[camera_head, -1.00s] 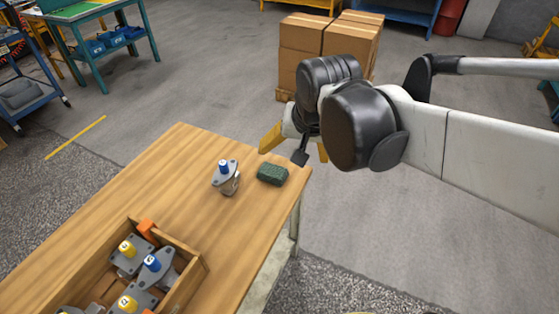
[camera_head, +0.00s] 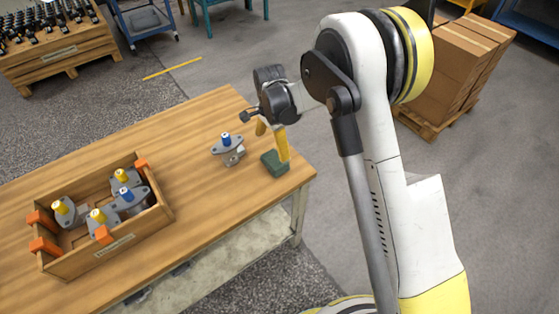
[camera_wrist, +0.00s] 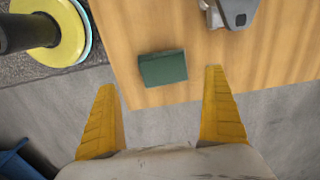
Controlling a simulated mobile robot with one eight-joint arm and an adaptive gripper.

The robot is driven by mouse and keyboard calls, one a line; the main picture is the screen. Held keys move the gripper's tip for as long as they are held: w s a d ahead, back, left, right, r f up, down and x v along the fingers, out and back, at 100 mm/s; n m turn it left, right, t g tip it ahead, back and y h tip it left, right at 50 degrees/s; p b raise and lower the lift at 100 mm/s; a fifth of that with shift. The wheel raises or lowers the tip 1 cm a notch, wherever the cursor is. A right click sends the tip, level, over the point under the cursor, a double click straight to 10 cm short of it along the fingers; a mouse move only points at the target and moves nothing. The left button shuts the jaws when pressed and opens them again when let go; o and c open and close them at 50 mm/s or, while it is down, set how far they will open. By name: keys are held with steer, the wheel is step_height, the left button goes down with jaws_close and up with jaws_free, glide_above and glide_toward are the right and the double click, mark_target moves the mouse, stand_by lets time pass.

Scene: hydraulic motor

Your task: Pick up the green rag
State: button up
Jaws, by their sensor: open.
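The green rag (camera_head: 274,164) is a small dark green folded block. It lies on the wooden table near its right corner. My gripper (camera_head: 271,142) is above the table right at the rag, with one yellow finger in front of part of it in the head view. In the wrist view the rag (camera_wrist: 163,68) lies ahead of the two spread yellow fingers, a little beyond the tips and between their lines. The open gripper (camera_wrist: 161,78) holds nothing. Whether a finger touches the rag cannot be told.
A grey motor with a blue cap (camera_head: 228,150) stands left of the rag, close to my gripper. A wooden crate (camera_head: 108,250) with several motors is farther left on the table (camera_head: 205,215). Cardboard boxes (camera_head: 455,65) stand on a pallet behind my arm.

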mark_target(273, 161)
step_height(273, 161, down, 4)
steer(key=shift+a+f+b, duration=0.1)
steer(key=shift+f+b, duration=0.15)
steer(key=shift+b, duration=0.45)
steer(key=f+b, duration=0.2)
steer(key=f, duration=0.3)
steer(key=shift+w+f+b, duration=0.25)
steer(key=shift+b, duration=0.15)
steer(key=shift+r, duration=0.1)
steer(key=c, duration=1)
